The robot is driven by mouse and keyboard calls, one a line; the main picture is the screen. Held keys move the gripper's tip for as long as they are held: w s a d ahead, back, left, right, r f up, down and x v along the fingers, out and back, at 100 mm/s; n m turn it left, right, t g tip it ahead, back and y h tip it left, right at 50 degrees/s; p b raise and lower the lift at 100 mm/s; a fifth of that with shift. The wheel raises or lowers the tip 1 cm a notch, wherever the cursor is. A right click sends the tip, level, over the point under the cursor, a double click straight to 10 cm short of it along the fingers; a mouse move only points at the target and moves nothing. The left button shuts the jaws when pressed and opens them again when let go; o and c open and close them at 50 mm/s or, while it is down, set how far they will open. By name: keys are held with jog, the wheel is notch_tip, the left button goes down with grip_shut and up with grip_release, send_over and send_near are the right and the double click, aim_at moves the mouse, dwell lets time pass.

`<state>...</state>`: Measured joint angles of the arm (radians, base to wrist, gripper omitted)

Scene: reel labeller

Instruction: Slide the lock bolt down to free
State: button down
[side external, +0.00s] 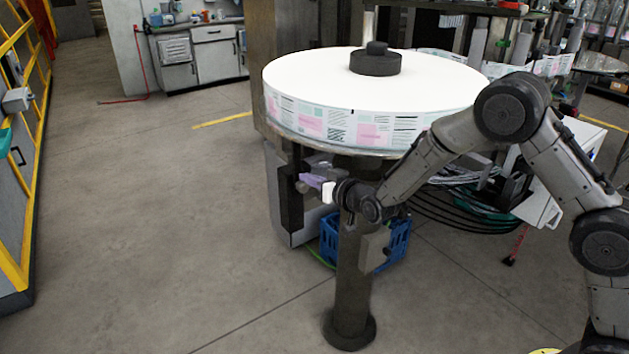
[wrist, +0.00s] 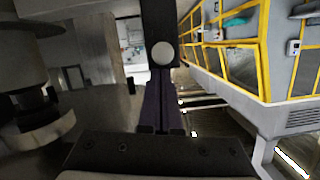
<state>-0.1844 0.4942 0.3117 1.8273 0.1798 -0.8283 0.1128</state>
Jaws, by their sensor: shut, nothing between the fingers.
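The reel (side external: 375,78), a wide white roll with printed labels around its rim, lies flat on a round table on a post. Below its left edge hangs a dark upright bar (side external: 291,205). In the wrist view the bar (wrist: 160,20) carries a round pale knob (wrist: 162,53), which looks like the lock bolt's handle. My gripper (side external: 304,178) has purple fingers, shut and empty, beside the bar under the table. In the wrist view my gripper (wrist: 160,80) points at the bar, with its tips just below the knob in the picture. I cannot tell whether they touch it.
The table's post (side external: 352,285) stands close to my gripper, with a blue crate (side external: 329,236) behind it. Cables (side external: 455,205) lie to the right. Yellow-framed guarding (side external: 22,150) stands at the far left. The floor (side external: 150,230) between is clear.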

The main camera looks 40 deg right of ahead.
notch_tip(320, 180, down, 4)
jog(key=shift+f, duration=0.1)
dwell(0.4)
jog(key=v, duration=1)
dwell(0.4)
